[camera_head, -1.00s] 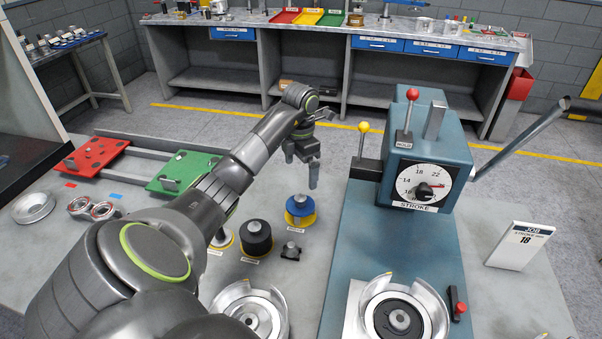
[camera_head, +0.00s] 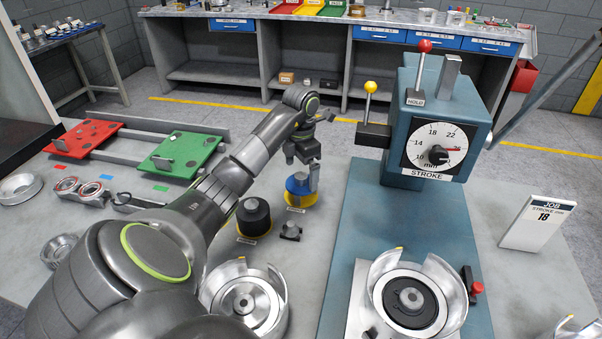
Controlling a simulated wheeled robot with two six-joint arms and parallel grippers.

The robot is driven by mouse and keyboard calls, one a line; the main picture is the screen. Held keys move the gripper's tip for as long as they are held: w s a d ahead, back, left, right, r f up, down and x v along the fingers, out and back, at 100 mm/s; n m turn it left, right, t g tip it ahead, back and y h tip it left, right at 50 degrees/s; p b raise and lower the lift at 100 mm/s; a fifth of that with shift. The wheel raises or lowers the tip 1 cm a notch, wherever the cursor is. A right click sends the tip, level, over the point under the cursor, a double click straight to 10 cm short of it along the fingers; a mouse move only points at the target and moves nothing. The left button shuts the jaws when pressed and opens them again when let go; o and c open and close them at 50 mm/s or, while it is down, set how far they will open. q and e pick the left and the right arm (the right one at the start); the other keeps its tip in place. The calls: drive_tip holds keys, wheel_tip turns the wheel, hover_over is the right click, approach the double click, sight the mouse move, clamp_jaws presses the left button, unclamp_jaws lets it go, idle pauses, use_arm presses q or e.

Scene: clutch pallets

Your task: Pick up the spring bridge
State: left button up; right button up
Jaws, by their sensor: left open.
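My left gripper (camera_head: 309,176) hangs from the wrist at the centre of the head view, fingers pointing down and open. It is over or just behind a blue round part on a yellow base (camera_head: 298,200), partly covering it; I cannot tell whether they touch. A small dark part with side lugs and a light centre post (camera_head: 290,231) lies nearer, apart from the gripper. A black cylinder (camera_head: 253,216) stands left of it. I cannot tell for sure which of these is the spring bridge. My right gripper is out of view.
A blue press (camera_head: 345,270) with a stroke dial (camera_head: 437,150) stands close on the right. Silver housings (camera_head: 216,291) and (camera_head: 456,312) are in front. Red (camera_head: 84,138) and green (camera_head: 185,154) pallets lie left. A job card (camera_head: 537,223) stands far right.

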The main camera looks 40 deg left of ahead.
sight(301, 175)
use_arm(q)
wheel_tip(301, 175, down, 3)
drive_tip(key=shift+f+b, duration=0.1)
drive_tip(key=shift+b, duration=0.85)
drive_tip(key=c, duration=1.1)
drive_tip(key=shift+c, duration=0.8)
drive_tip(key=shift+r, duration=0.2)
